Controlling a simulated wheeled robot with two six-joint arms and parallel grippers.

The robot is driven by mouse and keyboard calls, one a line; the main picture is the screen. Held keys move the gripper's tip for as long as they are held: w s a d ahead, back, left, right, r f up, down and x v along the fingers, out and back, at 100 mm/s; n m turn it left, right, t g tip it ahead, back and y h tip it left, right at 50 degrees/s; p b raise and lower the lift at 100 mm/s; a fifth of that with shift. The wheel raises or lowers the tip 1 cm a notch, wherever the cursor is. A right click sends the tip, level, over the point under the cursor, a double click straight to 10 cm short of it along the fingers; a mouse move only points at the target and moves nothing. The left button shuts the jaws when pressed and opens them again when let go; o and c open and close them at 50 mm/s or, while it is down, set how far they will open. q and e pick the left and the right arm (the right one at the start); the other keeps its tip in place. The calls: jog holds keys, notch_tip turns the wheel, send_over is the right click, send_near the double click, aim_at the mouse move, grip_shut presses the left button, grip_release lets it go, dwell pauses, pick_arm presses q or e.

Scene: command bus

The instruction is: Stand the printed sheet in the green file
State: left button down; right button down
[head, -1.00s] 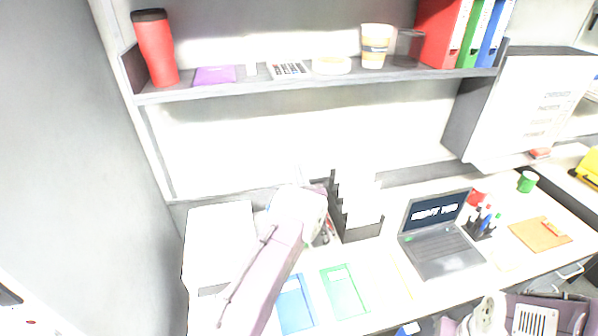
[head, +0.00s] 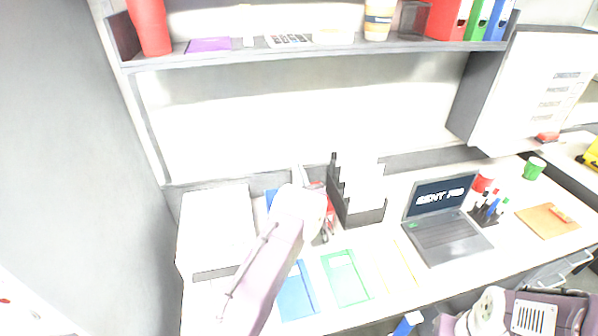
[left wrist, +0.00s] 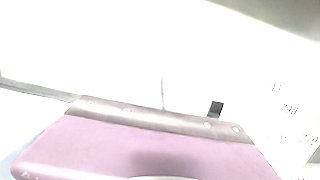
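A green file (head: 345,279) lies on the desk right of my left forearm, beside a blue one (head: 296,292). A green binder (head: 479,20) stands on the shelf between a red and a blue one. I cannot tell which the task means. My left gripper (head: 318,203) is over the desk, left of the black sorter; its fingers are mostly hidden. The left wrist view shows my mauve wrist housing, a small dark block and bright white beyond, with faint print at the right. I cannot tell whether this is the printed sheet or whether it is held. My right gripper is not visible.
A black stepped sorter (head: 362,214) holds pale sheets. An open laptop (head: 446,235) and a pen holder (head: 485,214) stand to its right. A white printer-like box (head: 214,232) is at the left. The shelf (head: 280,54) runs above the desk.

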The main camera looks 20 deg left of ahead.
pick_arm(q)
jog(key=shift+r, duration=0.1)
jog(key=c, duration=1.6)
grip_release()
jog(key=shift+s, duration=0.1)
jog(key=b+v, duration=0.1)
jog(key=v, duration=0.8)
jog(key=shift+b, duration=0.3)
